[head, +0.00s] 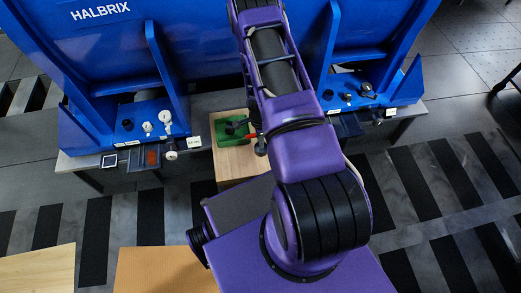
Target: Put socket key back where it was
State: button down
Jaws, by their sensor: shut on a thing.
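My gripper is not visible; my purple arm runs up through the middle of the head view and out past its top edge. A green tray (232,141) sits on a small wooden-topped stand (232,166) just left of my arm. A dark tool-like object (236,126) and a red piece (251,136) show at the tray. A dark grey object (261,147) shows at the arm's edge, partly hidden. I cannot tell which of these, if any, is the socket key. My arm hides the stand's right side.
Two blue machine frames (108,75) (372,55) stand on grey benches at the back left and right, with small black and white fittings on them. Wooden tops (37,270) (165,272) lie at the lower left. Striped floor (130,215) is open between.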

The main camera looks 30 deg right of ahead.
jog(key=shift+f+b, duration=0.3)
jog(key=shift+f, duration=2.2)
jog(key=shift+f, duration=0.1)
jog(key=shift+f+b, duration=0.1)
jog(key=shift+b, duration=0.2)
jog(key=c, duration=0.8)
grip_release()
jog(key=shift+o, duration=0.2)
notch_tip(320, 180, up, 12)
jog(key=shift+a+r+p, duration=0.1)
jog(key=shift+r+p, duration=0.15)
jog(key=shift+p, duration=0.95)
